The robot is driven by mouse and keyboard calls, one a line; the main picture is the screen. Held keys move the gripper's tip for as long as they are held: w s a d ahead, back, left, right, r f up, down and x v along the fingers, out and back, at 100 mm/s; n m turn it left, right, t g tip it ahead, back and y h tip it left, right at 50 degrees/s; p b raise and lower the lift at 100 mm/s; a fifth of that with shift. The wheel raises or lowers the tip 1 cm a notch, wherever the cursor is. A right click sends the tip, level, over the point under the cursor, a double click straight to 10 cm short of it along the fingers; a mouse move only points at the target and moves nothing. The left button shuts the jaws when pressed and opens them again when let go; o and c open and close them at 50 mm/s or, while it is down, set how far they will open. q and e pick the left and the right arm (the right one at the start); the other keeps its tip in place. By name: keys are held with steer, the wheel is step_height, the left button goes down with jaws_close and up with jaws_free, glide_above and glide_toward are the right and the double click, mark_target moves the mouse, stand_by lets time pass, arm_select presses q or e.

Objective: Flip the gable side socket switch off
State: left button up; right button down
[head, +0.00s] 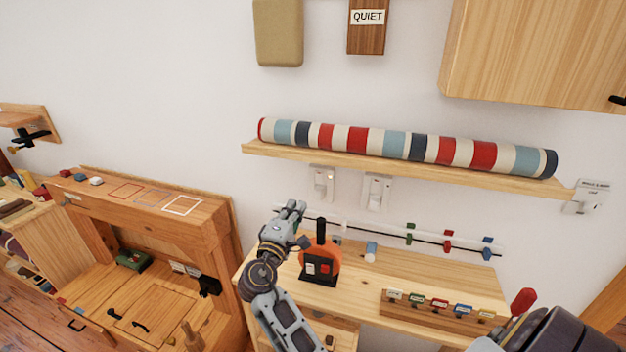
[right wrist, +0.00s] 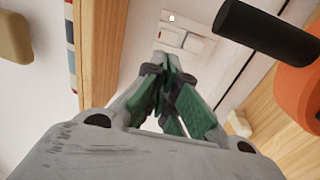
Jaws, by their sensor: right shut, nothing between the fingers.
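Two white socket switches are on the wall under the shelf: a left one (head: 320,184) with a small lit dot, and a right one (head: 376,190). I cannot read any label naming the gable side socket. My right gripper (head: 294,209) is shut and empty, below and left of the left switch in the head view. In the right wrist view its green-padded fingertips (right wrist: 170,66) are together and point towards a white switch plate (right wrist: 186,40) with a lit dot. I cannot tell whether they touch it. The left gripper is out of view.
A shelf (head: 250,148) with a striped roll (head: 395,144) runs above the switches. An orange item (head: 328,262) with a black handle (head: 321,231) stands close beside my right gripper. A labelled wall plate (head: 587,198) is at far right. A rack of coloured pieces (head: 440,310) is on the desk.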

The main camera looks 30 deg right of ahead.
steer(key=p, duration=0.4)
glide_toward(315, 172)
steer(key=x, duration=0.7)
steer(key=shift+w+a+f, duration=0.15)
steer(key=shift+f, duration=0.2)
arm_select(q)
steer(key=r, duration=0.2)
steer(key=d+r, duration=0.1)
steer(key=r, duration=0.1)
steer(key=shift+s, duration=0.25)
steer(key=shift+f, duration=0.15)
arm_select(e)
steer(key=shift+w, duration=0.1)
arm_select(q)
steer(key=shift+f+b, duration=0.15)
steer(key=shift+b, duration=0.15)
arm_select(e)
steer(key=shift+w+d+r, duration=0.1)
steer(key=shift+d, duration=0.15)
